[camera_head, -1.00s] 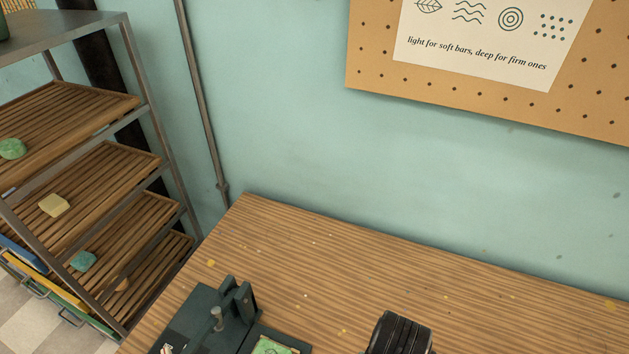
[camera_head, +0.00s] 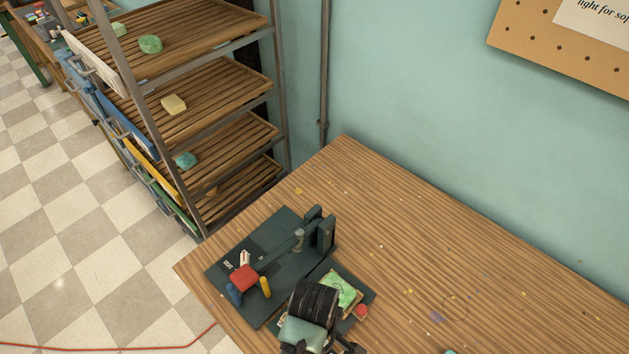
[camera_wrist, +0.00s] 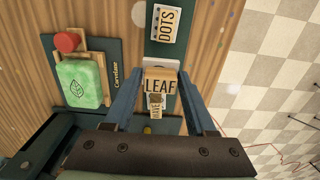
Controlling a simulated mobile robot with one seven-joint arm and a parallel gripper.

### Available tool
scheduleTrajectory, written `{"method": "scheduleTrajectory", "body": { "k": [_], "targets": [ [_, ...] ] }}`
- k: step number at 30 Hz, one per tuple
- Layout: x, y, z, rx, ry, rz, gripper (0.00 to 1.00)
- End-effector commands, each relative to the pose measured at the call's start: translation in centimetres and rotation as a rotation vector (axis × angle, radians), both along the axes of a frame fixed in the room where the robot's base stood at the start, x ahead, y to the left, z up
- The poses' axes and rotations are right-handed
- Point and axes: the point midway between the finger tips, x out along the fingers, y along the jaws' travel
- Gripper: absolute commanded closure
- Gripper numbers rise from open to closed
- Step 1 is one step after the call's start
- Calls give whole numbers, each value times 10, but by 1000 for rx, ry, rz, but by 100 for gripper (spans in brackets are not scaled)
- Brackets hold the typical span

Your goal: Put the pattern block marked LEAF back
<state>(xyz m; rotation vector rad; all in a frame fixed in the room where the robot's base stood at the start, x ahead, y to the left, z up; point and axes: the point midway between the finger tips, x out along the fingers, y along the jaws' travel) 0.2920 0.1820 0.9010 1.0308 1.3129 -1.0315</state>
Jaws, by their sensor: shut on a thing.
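The LEAF block (camera_wrist: 160,87) is a pale wooden block with dark lettering in the wrist view. My gripper (camera_wrist: 160,79) has its blue fingers on either side of it and is shut on it. A DOTS block (camera_wrist: 167,24) lies beyond it on a dark green plate. A smaller lettered piece (camera_wrist: 156,105) shows just below LEAF, partly covered; its word is hard to read. A green soap bar with a leaf imprint (camera_wrist: 80,83) sits in a wooden cradle at the left. In the head view my wrist hides the LEAF block.
A dark green press (camera_head: 292,240) with a lever stands on the wooden table (camera_head: 420,245). The green soap (camera_head: 343,290) and a red knob (camera_head: 361,312) are beside my wrist. A slatted rack (camera_head: 215,85) with soaps stands at the left. The table's right side is mostly clear.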

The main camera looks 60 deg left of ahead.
Motion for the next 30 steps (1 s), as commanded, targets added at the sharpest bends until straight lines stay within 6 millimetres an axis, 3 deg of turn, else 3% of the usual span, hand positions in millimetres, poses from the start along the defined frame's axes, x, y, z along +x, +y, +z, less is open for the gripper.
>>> {"method": "scheduleTrajectory", "body": {
  "k": [9, 20, 21, 26, 30],
  "targets": [
    [0, 0, -40, 0, 1, -2, 100],
    [0, 0, -44, 1, 0, -3, 100],
    [0, 0, -44, 0, 0, -3, 42],
    [0, 0, -43, 1, 0, -3, 14],
    [0, 0, -43, 1, 0, -3, 14]
  ]
}}
